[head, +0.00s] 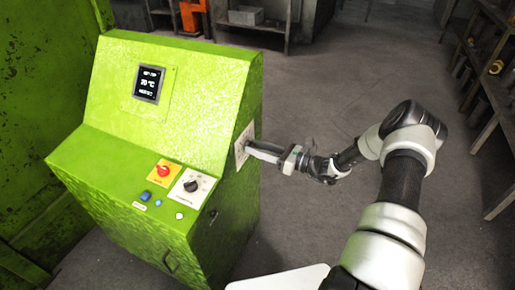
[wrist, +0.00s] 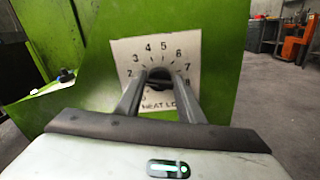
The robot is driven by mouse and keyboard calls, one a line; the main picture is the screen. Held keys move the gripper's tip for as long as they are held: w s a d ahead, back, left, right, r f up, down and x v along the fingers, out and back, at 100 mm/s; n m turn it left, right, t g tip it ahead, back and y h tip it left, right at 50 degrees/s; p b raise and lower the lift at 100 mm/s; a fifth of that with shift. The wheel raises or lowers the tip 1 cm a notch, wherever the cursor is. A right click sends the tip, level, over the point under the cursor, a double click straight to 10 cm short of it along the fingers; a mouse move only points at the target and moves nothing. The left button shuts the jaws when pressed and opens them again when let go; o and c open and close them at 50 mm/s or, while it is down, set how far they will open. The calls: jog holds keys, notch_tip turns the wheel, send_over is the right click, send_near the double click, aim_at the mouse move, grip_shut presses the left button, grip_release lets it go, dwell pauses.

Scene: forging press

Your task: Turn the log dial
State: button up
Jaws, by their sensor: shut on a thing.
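The log dial is on the right side face of the green control cabinet. Its white plate (head: 242,138) shows in the head view, and my gripper (head: 252,149) reaches it from the right. In the wrist view the plate (wrist: 193,45) carries numbers in an arc and lettering that reads "HEAT LO", the rest hidden. The dark dial knob (wrist: 160,72) sits in the middle of the arc. My gripper's two fingers (wrist: 160,84) are shut on the knob, one on each side. The fingers cover part of the scale, and I cannot tell where the knob points.
The cabinet's (head: 180,80) sloped front has a screen (head: 149,83) reading 70 °C. Below are a red and yellow switch (head: 164,171), a black knob (head: 191,185) and small buttons. Shelves stand at the right. The floor right of the cabinet is clear.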

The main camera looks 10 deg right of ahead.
dwell(0.3)
jog(key=o, duration=1.1)
jog(key=shift+c, duration=0.2)
jog(key=shift+d, duration=0.1)
jog(key=v, duration=1.7)
jog(key=shift+s+p, duration=0.15)
jog(key=shift+p, duration=0.2)
